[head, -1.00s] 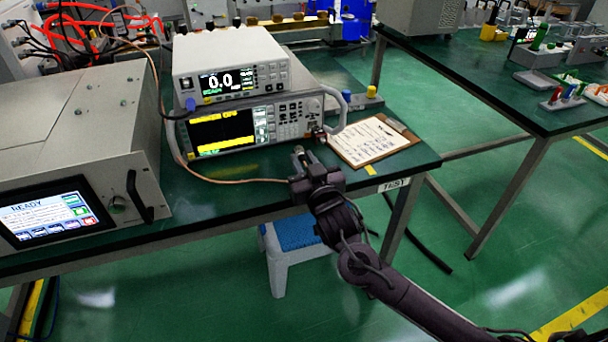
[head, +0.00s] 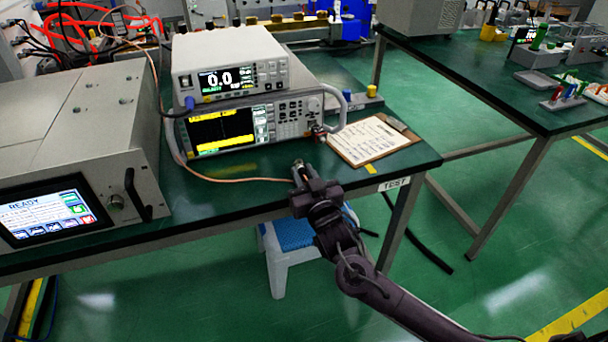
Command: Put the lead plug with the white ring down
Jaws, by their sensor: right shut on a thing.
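My right gripper (head: 299,170) is over the front right part of the green bench top (head: 232,202), in front of the signal instrument. It is shut on the lead plug, at the end of a thin copper-coloured cable (head: 235,180). The fingers hide most of the plug, and the white ring cannot be made out. I cannot tell whether the plug touches the bench top. The cable runs left along the bench and up past the left side of the stacked instruments. My left gripper is not in view.
A signal instrument (head: 222,128) with a smaller meter (head: 232,62) on top stands behind the gripper. A clipboard (head: 372,140) lies right of it, with blue and yellow caps behind. A large grey generator (head: 75,125) stands left. Bare bench lies between generator and gripper.

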